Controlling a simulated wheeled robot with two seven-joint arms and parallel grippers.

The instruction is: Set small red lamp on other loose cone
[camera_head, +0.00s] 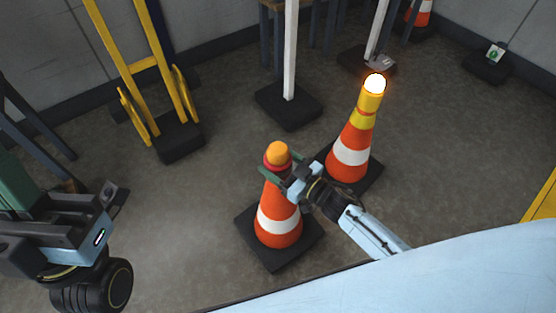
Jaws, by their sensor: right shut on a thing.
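The small lamp (278,153) has an orange dome and a red base. It is upright over the tip of the nearer orange-and-white cone (278,222), which stands on a black square base. My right gripper (281,175) reaches in from the right and is shut on the lamp's lower part. Its fingers partly hide where lamp and cone meet, so I cannot tell if the lamp's weight rests on the cone. My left gripper (112,197) is at the left, away from the cones; its finger gap is not clear.
Another cone (350,155) with a yellow top and a lit lamp (375,84) stands close behind, to the right. A white post on a black base (288,107), a yellow frame (145,65) and a farther cone (420,12) stand behind. Floor left of the nearer cone is clear.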

